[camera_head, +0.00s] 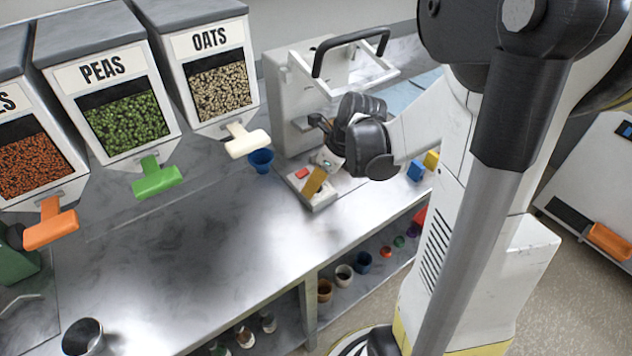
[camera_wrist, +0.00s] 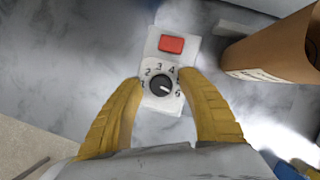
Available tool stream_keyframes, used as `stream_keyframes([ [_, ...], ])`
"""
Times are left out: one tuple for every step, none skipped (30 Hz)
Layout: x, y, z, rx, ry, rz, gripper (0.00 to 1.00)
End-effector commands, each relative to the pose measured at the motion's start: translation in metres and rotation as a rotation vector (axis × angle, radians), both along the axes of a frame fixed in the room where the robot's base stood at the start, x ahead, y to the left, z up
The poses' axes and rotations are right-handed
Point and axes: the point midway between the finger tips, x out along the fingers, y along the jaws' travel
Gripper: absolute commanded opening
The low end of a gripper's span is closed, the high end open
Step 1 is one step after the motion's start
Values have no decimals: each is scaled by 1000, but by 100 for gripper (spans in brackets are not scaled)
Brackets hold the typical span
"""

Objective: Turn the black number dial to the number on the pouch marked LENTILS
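The black number dial (camera_wrist: 160,83) sits on a white panel (camera_wrist: 165,106) below a red button (camera_wrist: 171,44), with numbers around it. Its pale mark points right in the wrist view, toward the high numbers; the exact number is unclear. My gripper (camera_wrist: 160,78) has its yellow fingers open on either side of the dial, with gaps between fingers and dial. In the head view my gripper (camera_head: 320,175) is down over the panel (camera_head: 322,203) and hides the dial. No pouch marked LENTILS is readable.
A brown kraft object (camera_wrist: 268,48) with a white label stands right of the panel in the wrist view; its text is unreadable. In the head view, a blue cup (camera_head: 261,160), a pale machine (camera_head: 290,105) and PEAS (camera_head: 105,68) and OATS (camera_head: 212,40) bins stand nearby. The front counter is mostly clear.

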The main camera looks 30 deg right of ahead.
Motion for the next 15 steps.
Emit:
stream_keyframes([
  [0, 0, 0, 0, 0, 0, 29],
  [0, 0, 0, 0, 0, 0, 20],
  [0, 0, 0, 0, 0, 0, 7],
  [0, 0, 0, 0, 0, 0, 0],
  [0, 0, 0, 0, 0, 0, 0],
  [0, 0, 0, 0, 0, 0, 0],
  [0, 0, 0, 0, 0, 0, 0],
  [0, 0, 0, 0, 0, 0, 0],
  [0, 0, 0, 0, 0, 0, 0],
  [0, 0, 0, 0, 0, 0, 0],
  [0, 0, 0, 0, 0, 2, 0],
  [0, 0, 0, 0, 0, 12, 0],
  [0, 0, 0, 0, 1, 25, 0],
  [0, 0, -1, 0, 1, 45, 0],
  [0, -1, -1, 1, 3, 82, 0],
])
